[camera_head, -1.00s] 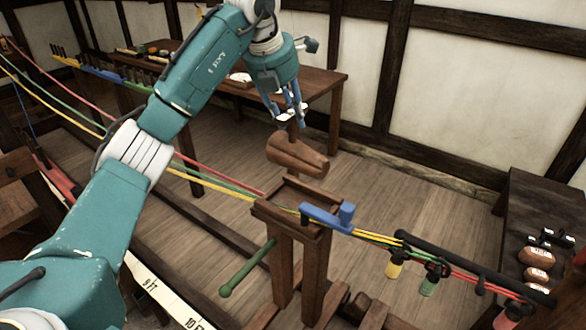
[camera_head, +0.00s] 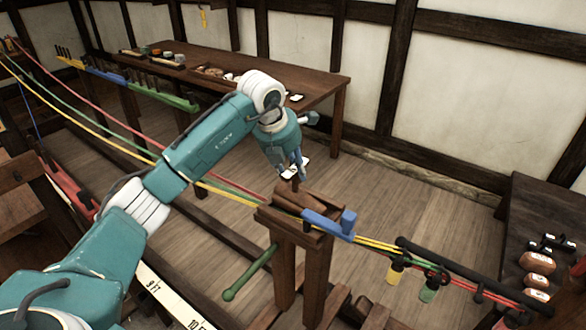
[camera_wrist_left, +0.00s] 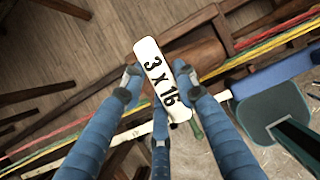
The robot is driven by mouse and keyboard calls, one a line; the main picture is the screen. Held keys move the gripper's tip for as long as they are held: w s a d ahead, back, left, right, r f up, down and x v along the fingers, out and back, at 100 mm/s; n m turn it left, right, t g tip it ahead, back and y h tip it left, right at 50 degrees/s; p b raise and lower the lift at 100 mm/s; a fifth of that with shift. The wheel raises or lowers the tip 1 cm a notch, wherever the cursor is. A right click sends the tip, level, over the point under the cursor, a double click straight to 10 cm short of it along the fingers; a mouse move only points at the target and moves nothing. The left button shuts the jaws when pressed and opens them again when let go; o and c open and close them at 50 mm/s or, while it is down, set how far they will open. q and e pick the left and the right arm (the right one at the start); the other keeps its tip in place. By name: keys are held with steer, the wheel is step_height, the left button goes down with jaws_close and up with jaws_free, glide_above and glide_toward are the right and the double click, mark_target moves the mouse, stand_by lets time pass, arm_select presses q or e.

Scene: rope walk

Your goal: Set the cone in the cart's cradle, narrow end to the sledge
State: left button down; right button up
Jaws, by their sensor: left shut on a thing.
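The brown wooden cone (camera_head: 290,200) lies low in the wooden cradle on top of the cart (camera_head: 285,265), between its side rails. I cannot tell which end is narrower, or whether it bears fully on the cradle. My left gripper (camera_head: 295,170) is directly above it, shut on the cone's upright handle by its white tag. The sledge is not clearly identifiable. My right gripper is not in view.
Red, green and yellow ropes (camera_head: 235,190) run past the cart. A green handle (camera_head: 250,272) juts left. A long table (camera_head: 315,88) stands behind; a dark table (camera_head: 535,210) is at right.

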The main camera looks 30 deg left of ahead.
arm_select(q)
steer(key=shift+d, duration=0.1)
steer(key=c, duration=1.3)
jaws_free()
steer(key=shift+f, duration=0.1)
steer(key=shift+c, duration=0.2)
steer(key=b+v, duration=0.2)
steer(key=v, duration=1)
